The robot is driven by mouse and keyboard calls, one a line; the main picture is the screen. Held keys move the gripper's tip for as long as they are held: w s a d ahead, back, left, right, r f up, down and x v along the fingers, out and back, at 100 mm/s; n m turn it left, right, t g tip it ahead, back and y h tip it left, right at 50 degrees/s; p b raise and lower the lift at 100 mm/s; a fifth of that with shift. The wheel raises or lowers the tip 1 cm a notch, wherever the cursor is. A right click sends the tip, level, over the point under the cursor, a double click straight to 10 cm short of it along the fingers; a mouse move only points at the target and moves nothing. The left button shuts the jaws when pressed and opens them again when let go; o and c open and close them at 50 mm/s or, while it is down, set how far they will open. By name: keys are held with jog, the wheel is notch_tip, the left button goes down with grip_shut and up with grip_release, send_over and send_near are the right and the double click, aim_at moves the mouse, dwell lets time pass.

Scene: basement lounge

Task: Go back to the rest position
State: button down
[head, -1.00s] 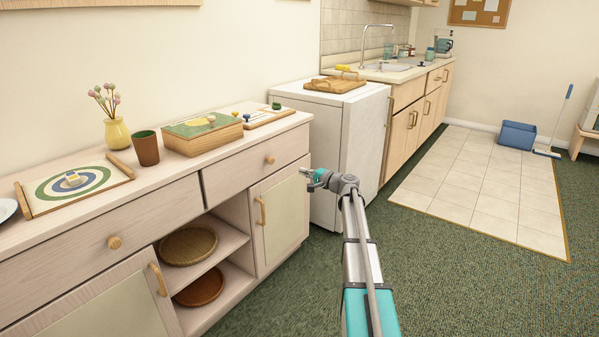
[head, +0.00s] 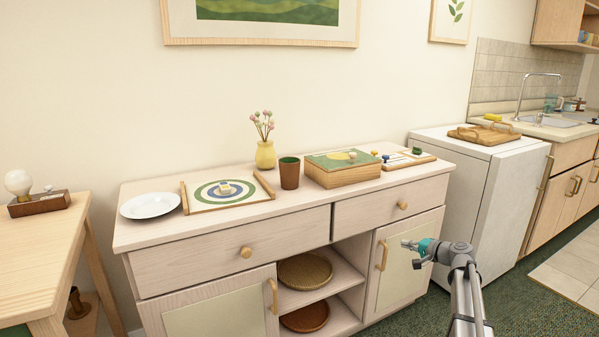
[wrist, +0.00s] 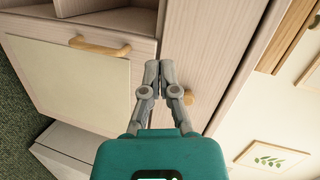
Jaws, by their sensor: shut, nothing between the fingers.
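My gripper (head: 408,245) is at the end of my arm, in front of the right door of the pale wooden sideboard (head: 300,235) in the head view. In the wrist view my gripper (wrist: 159,72) has its two grey fingers together with nothing between them. The sideboard's drawer and door fronts (wrist: 100,90) fill much of the wrist view behind the fingers. I cannot tell how far the fingertips are from the sideboard front.
On the sideboard stand a white plate (head: 150,206), a ringed tray (head: 228,205), a brown cup (head: 289,173), a yellow vase (head: 265,155) and a box (head: 341,175). A side table (head: 40,245) is at left, a white appliance (head: 485,185) at right. Green carpet (head: 530,310) is clear at lower right.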

jog(key=s+a+f+n+g+h, duration=0.1)
jog(key=s+a+f+n+g, duration=0.3)
jog(key=s+a, duration=0.4)
jog(key=s+a+f+n+g+h, duration=0.2)
jog(key=s+a+f+g, duration=0.25)
jog(key=s+a, duration=0.4)
jog(key=s+a+f+n+g+h, duration=0.1)
jog(key=s+a+f+g+h, duration=0.15)
jog(key=s, duration=0.55)
jog(key=s+a+f+n+g+h, duration=0.15)
jog(key=s+h, duration=0.25)
jog(key=s, duration=0.4)
notch_tip(320, 180, up, 37)
jog(key=d+p, duration=0.1)
jog(key=p, duration=3.7)
jog(key=shift+w+t, duration=0.15)
jog(key=shift+t, duration=0.2)
